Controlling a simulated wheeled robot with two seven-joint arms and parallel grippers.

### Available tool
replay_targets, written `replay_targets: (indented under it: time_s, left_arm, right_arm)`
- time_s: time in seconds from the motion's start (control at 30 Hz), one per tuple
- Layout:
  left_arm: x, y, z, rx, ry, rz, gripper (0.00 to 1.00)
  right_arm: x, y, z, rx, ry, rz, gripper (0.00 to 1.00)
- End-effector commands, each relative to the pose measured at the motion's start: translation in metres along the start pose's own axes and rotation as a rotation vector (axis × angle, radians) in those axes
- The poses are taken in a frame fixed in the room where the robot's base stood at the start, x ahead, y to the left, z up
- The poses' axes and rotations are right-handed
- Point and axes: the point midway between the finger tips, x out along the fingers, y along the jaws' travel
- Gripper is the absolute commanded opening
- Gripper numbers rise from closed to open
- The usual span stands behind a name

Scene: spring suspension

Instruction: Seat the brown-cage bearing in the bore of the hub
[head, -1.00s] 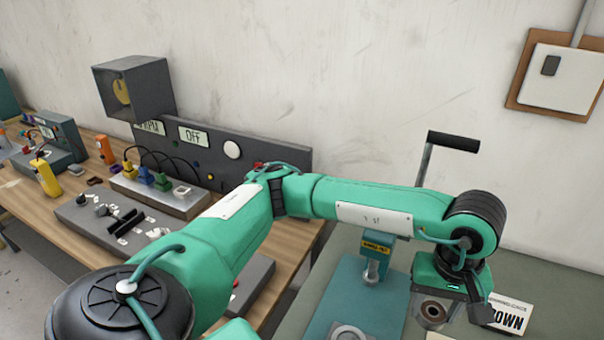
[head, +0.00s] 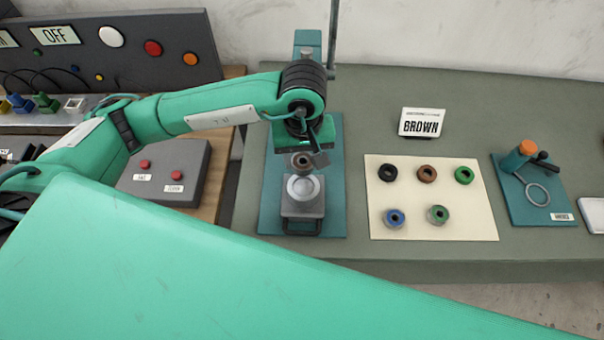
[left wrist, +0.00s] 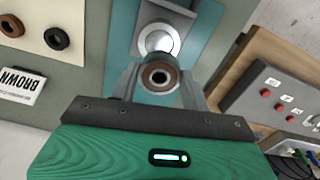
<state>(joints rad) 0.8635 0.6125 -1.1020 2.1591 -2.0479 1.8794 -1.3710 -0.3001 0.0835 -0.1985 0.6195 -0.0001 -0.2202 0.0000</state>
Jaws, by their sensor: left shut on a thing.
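My left gripper (head: 306,162) is shut on a small bearing (head: 301,161), a metal ring with a brown band. The bearing also shows between the two fingers in the left wrist view (left wrist: 160,76). The hub (head: 303,189), a pale round part on a metal block, stands on a teal base just in front of the bearing in the head view. The held bearing appears above the hub and apart from it; the exact gap is unclear. A sign (head: 421,122) reads BROWN. My right gripper is not in view.
A cream mat (head: 480,226) at right holds several ring parts: black, brown (head: 427,173), green and blue. A teal stand with a loop tool (head: 536,190) lies further right. A press column rises behind the hub. A button box (head: 165,172) is at left.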

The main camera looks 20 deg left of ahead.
Motion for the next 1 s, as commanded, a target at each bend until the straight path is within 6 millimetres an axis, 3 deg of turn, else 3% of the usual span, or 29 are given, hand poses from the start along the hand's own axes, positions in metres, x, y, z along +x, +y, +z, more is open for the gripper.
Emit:
replay_targets:
  time_s: [0.2,0.47,0.7,1.0]
  left_arm:
    - [0.042,-0.001,0.001,-0.001,-0.002,-0.003,0.14]
    - [0.063,0.0,0.0,0.0,0.0,-0.001,0.14]
    - [0.094,-0.001,0.001,-0.001,-0.002,-0.002,0.14]
    - [0.099,0.0,0.0,0.001,0.001,0.0,0.14]
  right_arm:
    - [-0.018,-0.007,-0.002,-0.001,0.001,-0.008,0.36]
    - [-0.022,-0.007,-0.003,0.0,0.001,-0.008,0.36]
    - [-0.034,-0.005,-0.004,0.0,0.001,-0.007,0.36]
    - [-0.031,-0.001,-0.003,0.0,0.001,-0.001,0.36]
